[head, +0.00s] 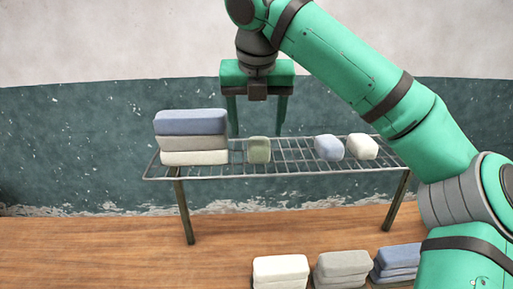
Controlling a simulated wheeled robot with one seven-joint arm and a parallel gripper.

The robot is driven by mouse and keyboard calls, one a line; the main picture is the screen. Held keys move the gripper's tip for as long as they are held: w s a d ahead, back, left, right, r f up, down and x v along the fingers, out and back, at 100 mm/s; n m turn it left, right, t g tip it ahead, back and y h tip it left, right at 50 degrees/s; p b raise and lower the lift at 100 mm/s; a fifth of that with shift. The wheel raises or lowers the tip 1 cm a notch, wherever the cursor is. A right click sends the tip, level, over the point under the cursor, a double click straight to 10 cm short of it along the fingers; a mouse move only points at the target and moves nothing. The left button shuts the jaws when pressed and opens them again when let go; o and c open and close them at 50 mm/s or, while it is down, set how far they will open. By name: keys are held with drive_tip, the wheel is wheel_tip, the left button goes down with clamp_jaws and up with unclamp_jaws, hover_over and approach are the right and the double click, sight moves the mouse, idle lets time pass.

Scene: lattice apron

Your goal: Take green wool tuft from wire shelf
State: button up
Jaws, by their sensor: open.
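The green wool tuft (259,150) is a small, dull green rounded block. It rests on the wire shelf (285,172), between a stack at the left and a blue block at the right. My gripper (257,125) is open and empty, pointing down with its two fingers spread. In the head view it appears above and behind the tuft, with the fingertips near the shelf's back part. The tuft stands in front of the space between the fingers. I cannot tell the exact depth between them.
A stack of blue, grey and cream blocks (192,142) stands close left of the tuft. A small blue block (329,147) and a small cream block (362,146) sit at the right on the shelf. Below, cream (281,270), grey (343,265) and blue (398,259) stacks stand on the wooden table (110,250).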

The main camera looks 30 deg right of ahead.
sight(259, 141)
drive_tip(key=shift+w+f, duration=0.25)
drive_tip(key=shift+f, duration=0.25)
drive_tip(key=x, duration=0.4)
drive_tip(key=shift+s+d+f, duration=0.1)
drive_tip(key=shift+s+d, duration=0.2)
drive_tip(key=shift+w+f, duration=0.2)
drive_tip(key=shift+f, duration=0.2)
drive_tip(key=c, duration=1.1)
